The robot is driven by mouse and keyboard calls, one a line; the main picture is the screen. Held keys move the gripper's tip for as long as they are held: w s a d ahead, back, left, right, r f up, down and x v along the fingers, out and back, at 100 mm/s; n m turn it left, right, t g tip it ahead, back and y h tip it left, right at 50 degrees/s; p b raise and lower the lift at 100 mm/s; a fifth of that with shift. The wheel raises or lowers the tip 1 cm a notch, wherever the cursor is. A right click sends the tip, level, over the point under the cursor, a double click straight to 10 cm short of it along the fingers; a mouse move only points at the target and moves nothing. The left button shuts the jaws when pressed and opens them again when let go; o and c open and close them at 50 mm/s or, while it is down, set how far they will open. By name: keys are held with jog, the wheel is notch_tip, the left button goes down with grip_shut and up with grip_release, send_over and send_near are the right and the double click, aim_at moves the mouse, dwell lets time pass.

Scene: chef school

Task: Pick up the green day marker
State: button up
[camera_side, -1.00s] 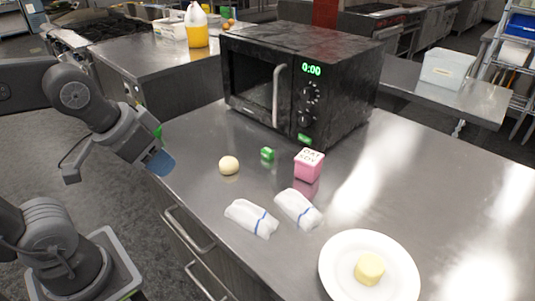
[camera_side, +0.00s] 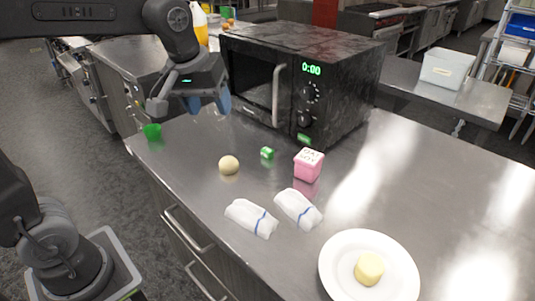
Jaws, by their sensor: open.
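A small green block (camera_side: 267,153) with a pale mark sits on the steel counter, in front of the microwave. A second green thing (camera_side: 152,131), rounded like a small cup, stands at the counter's left corner. I cannot tell for certain which of them is the green day marker. My gripper (camera_side: 208,104) is open, with blue fingertips, and seems empty. It hangs above the counter's left end, left of the microwave, up and to the left of the green block and to the right of the green cup-like thing, apart from both.
The black microwave (camera_side: 345,75) stands behind the green block. A pale ball (camera_side: 229,165) and a pink lettered box (camera_side: 308,166) flank the block. Two rolled white cloths (camera_side: 251,218) and a white plate (camera_side: 335,282) with a yellow piece (camera_side: 369,268) lie nearer. The counter's right side is clear.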

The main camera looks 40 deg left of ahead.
jog(key=w+a+f+n+g, duration=0.1)
jog(key=w+f+n, duration=0.15)
jog(key=w, duration=0.45)
jog(key=w+a+f+n+g, duration=0.1)
jog(key=w+a+f+n, duration=0.1)
jog(key=w+n, duration=0.35)
jog(key=n+g, duration=0.2)
jog(key=n, duration=0.2)
send_over(268, 149)
jog(key=shift+y, duration=0.4)
jog(key=f, duration=1.6)
jog(key=shift+s+d+f, duration=0.15)
jog(key=shift+s+f, duration=0.05)
jog(key=shift+f, duration=2.65)
jog(key=shift+c, duration=0.4)
jog(key=c, duration=0.9)
